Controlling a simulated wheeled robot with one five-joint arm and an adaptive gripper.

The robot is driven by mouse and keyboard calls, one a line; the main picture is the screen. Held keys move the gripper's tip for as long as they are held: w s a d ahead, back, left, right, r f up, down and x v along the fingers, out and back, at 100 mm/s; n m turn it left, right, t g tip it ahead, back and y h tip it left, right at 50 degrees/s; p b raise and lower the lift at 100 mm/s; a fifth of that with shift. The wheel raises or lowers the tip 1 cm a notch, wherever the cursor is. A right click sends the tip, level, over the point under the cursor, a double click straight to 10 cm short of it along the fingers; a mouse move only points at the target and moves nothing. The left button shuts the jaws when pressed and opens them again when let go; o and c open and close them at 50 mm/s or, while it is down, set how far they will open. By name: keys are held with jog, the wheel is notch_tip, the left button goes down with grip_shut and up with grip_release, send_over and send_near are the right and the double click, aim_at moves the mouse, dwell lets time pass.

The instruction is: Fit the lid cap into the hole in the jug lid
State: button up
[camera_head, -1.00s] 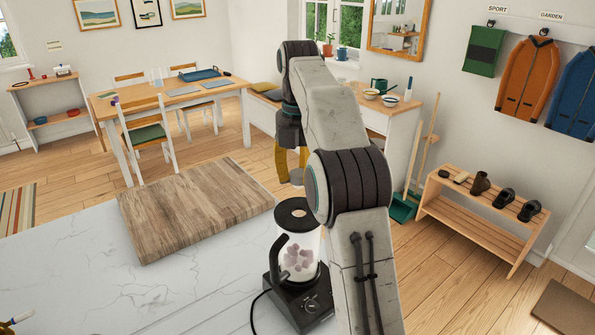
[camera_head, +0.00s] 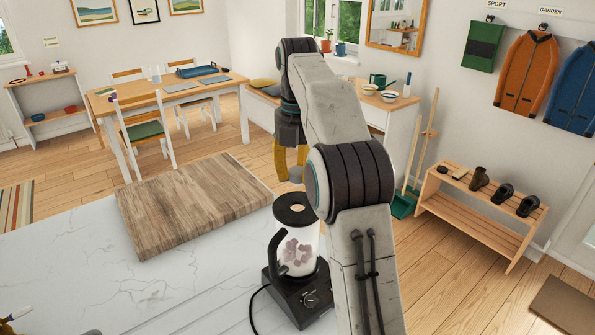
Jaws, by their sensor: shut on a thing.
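The blender jug (camera_head: 303,246) stands upright on its black base on the marble counter, with pale pinkish chunks inside. Its black lid (camera_head: 281,211) is on top, with a round hole showing a light brown inside. My gripper (camera_head: 291,171), with yellow fingers, hangs above the lid and is shut on a small round thing, the lid cap (camera_head: 296,174). The cap is above the lid, apart from it in the picture. My arm hides the right side of the gripper and part of the space beside the jug.
A wooden board (camera_head: 195,203) lies on the counter (camera_head: 90,265) left of the blender. The black cable (camera_head: 256,300) runs off the base's left side. A dining table, a shoe rack (camera_head: 470,222) and wall coats are farther off.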

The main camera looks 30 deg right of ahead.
aim_at(297, 200)
jog(key=shift+f+b, duration=1.85)
jog(key=shift+f, duration=0.7)
jog(key=shift+p, duration=0.85)
jog(key=shift+f+b, duration=0.9)
jog(key=shift+f, duration=0.25)
dwell(0.5)
jog(key=o, duration=0.8)
jog(key=shift+o, duration=0.2)
